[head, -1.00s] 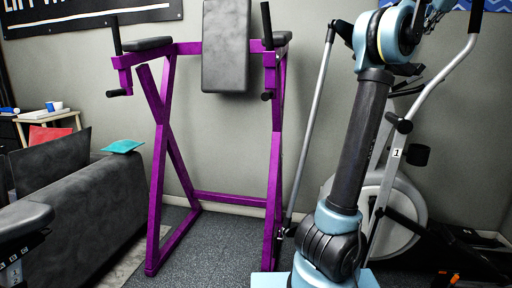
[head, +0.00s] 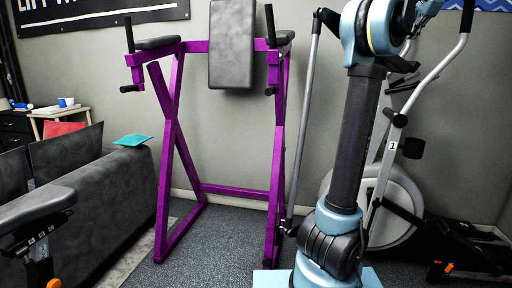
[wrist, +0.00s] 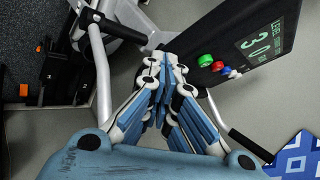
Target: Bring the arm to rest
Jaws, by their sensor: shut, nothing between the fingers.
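My gripper (wrist: 172,62) shows in the wrist view with its blue and white fingers drawn together at the tips. It is shut and holds nothing. It appears over or near the elliptical machine, whose console (wrist: 262,38) is just to its right in that picture. In the head view my arm (head: 355,140) stands raised at the right, in front of the elliptical machine (head: 405,205).
A purple dip station (head: 168,170) stands at the middle left. A dark grey sofa (head: 125,195) with a teal item (head: 133,140) on it is at the left. An exercise machine's seat (head: 38,208) is at the near left. Carpet (head: 225,245) between them is clear.

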